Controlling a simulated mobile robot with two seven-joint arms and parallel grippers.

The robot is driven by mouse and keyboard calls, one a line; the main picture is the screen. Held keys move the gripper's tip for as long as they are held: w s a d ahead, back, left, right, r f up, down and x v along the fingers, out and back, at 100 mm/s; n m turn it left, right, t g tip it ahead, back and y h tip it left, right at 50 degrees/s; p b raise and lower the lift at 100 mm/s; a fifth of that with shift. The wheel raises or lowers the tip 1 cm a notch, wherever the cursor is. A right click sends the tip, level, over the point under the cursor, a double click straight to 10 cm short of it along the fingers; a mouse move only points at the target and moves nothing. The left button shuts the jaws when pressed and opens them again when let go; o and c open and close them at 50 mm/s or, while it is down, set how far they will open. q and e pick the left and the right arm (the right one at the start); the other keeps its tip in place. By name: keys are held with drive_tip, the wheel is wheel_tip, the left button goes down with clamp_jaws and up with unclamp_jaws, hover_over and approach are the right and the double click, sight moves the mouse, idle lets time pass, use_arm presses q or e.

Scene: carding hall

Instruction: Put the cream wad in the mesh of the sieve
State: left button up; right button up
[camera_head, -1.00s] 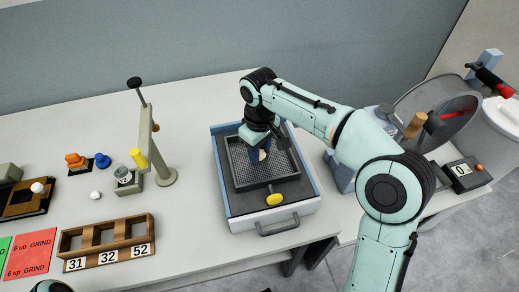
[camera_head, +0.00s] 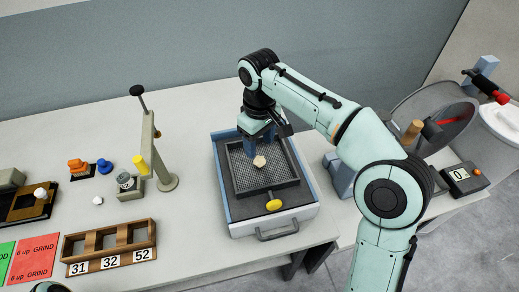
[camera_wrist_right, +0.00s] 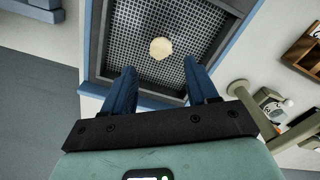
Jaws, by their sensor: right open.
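The cream wad (camera_head: 259,161) lies on the mesh of the sieve (camera_head: 249,179), inside its dark raised frame. In the right wrist view the wad (camera_wrist_right: 161,48) rests on the mesh (camera_wrist_right: 200,20) beyond my fingertips. My right gripper (camera_head: 258,140) is above the back part of the sieve, apart from the wad. Its two blue fingers (camera_wrist_right: 163,80) are spread with nothing between them. A small part of my left arm shows at the bottom left edge of the head view; its gripper is out of view.
The sieve sits in a blue-sided tray with a yellow knob (camera_head: 273,205) and front handle. A stand with a yellow handle (camera_head: 141,165) is to the left. A wooden rack (camera_head: 108,239) is at front left. A grey counter box (camera_head: 462,176) and large drum (camera_head: 440,115) are at right.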

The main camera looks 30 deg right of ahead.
sight(259, 157)
use_arm(q)
drive_tip(key=shift+w+r+p, duration=0.25)
drive_tip(key=shift+r+p, duration=0.1)
drive_tip(key=shift+r, duration=0.15)
drive_tip(key=shift+w+r+p, duration=0.2)
drive_tip(key=shift+r+p, duration=0.15)
drive_tip(key=shift+r, duration=0.15)
use_arm(e)
wheel_tip(259, 157, up, 6)
drive_tip(key=shift+f, duration=0.15)
